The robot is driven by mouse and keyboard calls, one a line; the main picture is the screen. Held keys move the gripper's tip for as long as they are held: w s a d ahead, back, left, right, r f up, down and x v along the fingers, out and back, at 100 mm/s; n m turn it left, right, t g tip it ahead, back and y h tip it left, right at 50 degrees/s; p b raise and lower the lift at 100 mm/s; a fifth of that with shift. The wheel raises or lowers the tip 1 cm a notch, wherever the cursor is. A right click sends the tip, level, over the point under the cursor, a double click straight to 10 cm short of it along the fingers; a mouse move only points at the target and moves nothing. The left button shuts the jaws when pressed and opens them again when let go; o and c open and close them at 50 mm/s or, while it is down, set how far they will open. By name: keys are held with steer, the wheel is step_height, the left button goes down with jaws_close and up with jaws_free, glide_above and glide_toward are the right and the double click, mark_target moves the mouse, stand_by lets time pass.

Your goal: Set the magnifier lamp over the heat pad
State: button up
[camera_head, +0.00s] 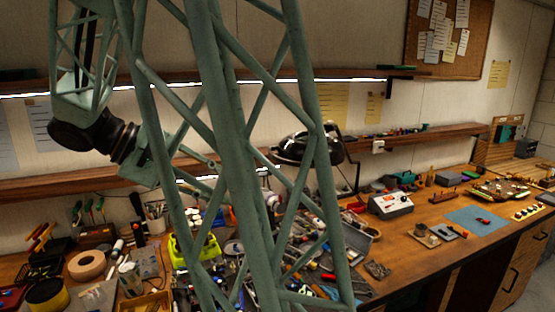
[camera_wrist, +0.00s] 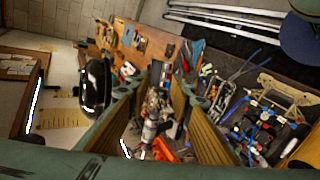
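The magnifier lamp has a glossy black rounded head (camera_head: 318,148). It hangs above the bench in the head view, partly behind my green lattice frame, with a thin dark arm at its right. In the wrist view, a black dome that looks like the same lamp head (camera_wrist: 95,86) is left of my fingers, apart from them. My gripper (camera_wrist: 160,88) is open and empty, its two yellow-padded fingers spread. In the head view it is left of the lamp, partly hidden by my frame. I cannot surely tell the heat pad; a flat blue mat (camera_head: 478,220) lies on the right bench.
A dense clutter of tools (camera_head: 300,235) covers the middle bench. A grey-white control box (camera_head: 390,205) stands to its right. A wall shelf (camera_head: 430,136) runs behind the lamp. A bright green-yellow object (camera_head: 195,250) sits at centre left. The bench's front right has some bare wood.

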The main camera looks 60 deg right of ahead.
steer(key=w+d+r+m+g+h+p, duration=0.1)
steer(key=w+d+g, duration=0.1)
steer(key=d, duration=0.5)
steer(key=w+d+m+g+h, duration=0.1)
steer(key=w+d+g+h, duration=0.1)
steer(key=w+d, duration=0.3)
steer(key=shift+d+r+h+p, duration=0.3)
steer(key=shift+d+r+p, duration=0.1)
steer(key=shift+d, duration=0.6)
steer(key=shift+s, duration=0.15)
steer(key=x, duration=1.3)
steer(key=shift+s+d, duration=0.15)
steer(key=shift+d, duration=0.15)
steer(key=shift+f, duration=0.1)
jaws_close()
